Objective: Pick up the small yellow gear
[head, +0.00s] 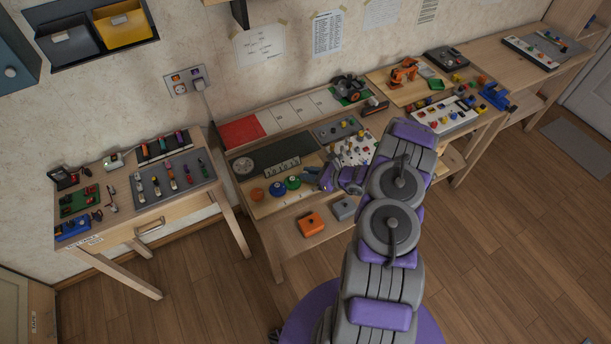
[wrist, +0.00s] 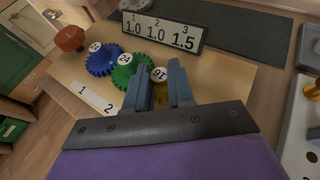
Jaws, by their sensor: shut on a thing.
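The small yellow gear (wrist: 160,94) with a white knob marked 16 is between the two grey-blue fingers of my gripper (wrist: 159,72) in the wrist view. The fingers are shut on it and cover most of its sides. I cannot tell whether it still touches the board below. In the head view my gripper (head: 326,180) is over the front right of the gear board, and the yellow gear is hidden there. The green gear (wrist: 124,72), with a white knob marked 24, is just left of the gripper. The blue gear (wrist: 100,61) is further left.
A plate (wrist: 162,32) reading 1.0, 1.0, 1.5 stands behind the gears. An orange knob (wrist: 69,38) is at the far left. A white panel with pegs (head: 355,150) lies right of my gripper. Orange (head: 311,223) and grey (head: 344,208) boxes sit near the front edge.

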